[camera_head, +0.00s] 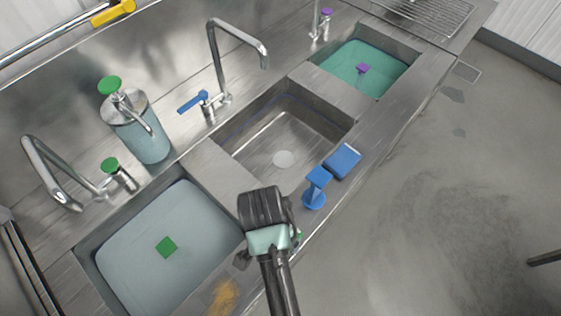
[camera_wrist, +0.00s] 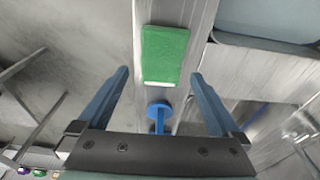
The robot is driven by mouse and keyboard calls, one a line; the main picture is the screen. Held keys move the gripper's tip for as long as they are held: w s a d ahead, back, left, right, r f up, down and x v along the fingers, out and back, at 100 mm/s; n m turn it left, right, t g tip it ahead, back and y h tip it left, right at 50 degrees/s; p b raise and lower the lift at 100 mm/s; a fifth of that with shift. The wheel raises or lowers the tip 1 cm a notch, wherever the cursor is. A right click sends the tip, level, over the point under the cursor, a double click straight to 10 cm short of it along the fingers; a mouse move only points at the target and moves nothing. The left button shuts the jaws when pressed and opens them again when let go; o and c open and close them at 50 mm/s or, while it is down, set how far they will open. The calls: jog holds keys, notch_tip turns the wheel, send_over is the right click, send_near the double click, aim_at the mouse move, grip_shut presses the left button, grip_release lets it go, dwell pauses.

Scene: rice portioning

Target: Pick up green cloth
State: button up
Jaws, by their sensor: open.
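The green cloth (camera_wrist: 165,50) is a flat green rectangle with a pale lower edge. It lies on the narrow metal ledge in the wrist view, beyond my fingertips and roughly centred between them. My gripper (camera_wrist: 159,75) is open and empty, one blue-grey finger on each side. I see no contact with the cloth. In the head view my arm reaches over the counter's front ledge and hides almost all of the cloth; only a small green bit (camera_head: 298,236) shows beside my wrist. My fingertips are hidden there.
A blue scrubber (camera_head: 315,190) and blue sponge (camera_head: 343,161) stand on the front ledge; a round-ended blue thing (camera_wrist: 159,111) shows between my fingers. Sinks lie left (camera_head: 125,262), middle (camera_head: 300,140) and right (camera_head: 390,75). An orange-brown patch (camera_head: 223,297) marks the ledge.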

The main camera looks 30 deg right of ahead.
jog(key=shift+w+d+f+p, duration=0.1)
jog(key=shift+f+p, duration=0.1)
jog(key=shift+f, duration=0.7)
jog(key=shift+w+d+f+p, duration=0.1)
jog(key=shift+d+f+p, duration=0.1)
jog(key=shift+f, duration=0.75)
jog(key=shift+w+d+f+p, duration=0.1)
jog(key=shift+f+p, duration=0.1)
jog(key=shift+f, duration=0.7)
jog(key=shift+c, duration=0.3)
jog(key=c, duration=1)
jog(key=shift+r, duration=0.1)
